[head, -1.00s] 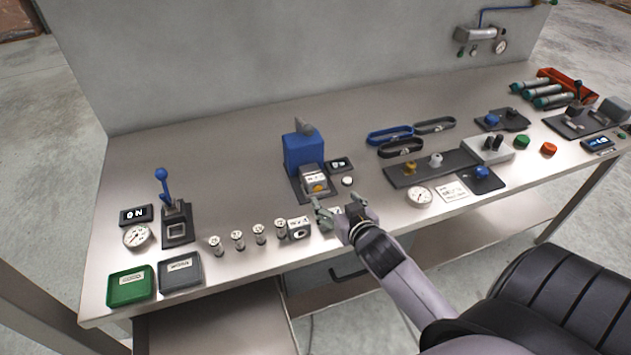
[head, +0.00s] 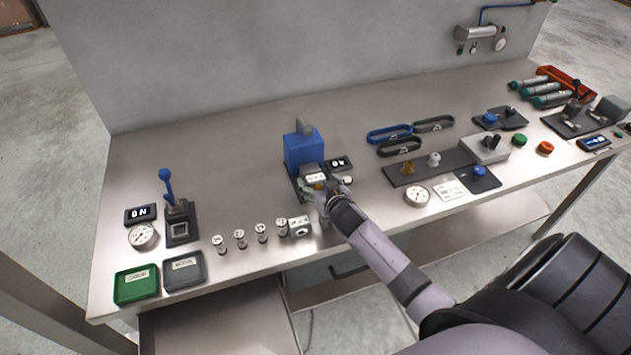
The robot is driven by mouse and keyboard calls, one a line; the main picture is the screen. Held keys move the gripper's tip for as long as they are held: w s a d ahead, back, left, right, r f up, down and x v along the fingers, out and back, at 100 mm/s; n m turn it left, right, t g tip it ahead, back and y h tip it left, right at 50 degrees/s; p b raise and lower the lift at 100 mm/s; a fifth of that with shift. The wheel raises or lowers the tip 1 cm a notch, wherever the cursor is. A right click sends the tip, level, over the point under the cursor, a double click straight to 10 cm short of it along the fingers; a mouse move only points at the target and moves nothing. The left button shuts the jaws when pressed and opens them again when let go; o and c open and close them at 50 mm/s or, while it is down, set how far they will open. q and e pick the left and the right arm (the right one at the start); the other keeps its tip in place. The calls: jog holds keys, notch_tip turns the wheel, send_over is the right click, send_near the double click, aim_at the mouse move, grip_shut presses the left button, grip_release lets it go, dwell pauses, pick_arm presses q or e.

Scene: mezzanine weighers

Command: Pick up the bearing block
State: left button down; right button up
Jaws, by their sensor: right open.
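A small silver-grey block with a round dark hole, which looks like the bearing block (head: 299,227), sits on the bench near its front edge, at the right end of a row of small metal cylinders. My right gripper (head: 328,192) is open, above and to the right of this block in the picture, in front of the blue machine (head: 304,149). It is apart from the block. It partly covers the machine's front, and I cannot tell whether the fingers touch anything there. My left gripper is not in view.
Several metal cylinders (head: 240,239) stand left of the block. A green tray (head: 136,286) and a grey tray (head: 184,272) lie at the front left, near a blue-handled lever (head: 167,185). Belts, a gauge (head: 416,195) and knobs occupy the right. The bench's back left is clear.

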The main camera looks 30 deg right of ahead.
jog(key=shift+w+d+f, duration=0.1)
jog(key=shift+w+f, duration=0.2)
jog(key=shift+w, duration=0.2)
jog(key=shift+c, duration=0.3)
jog(key=shift+r, duration=0.1)
jog(key=c, duration=1.5)
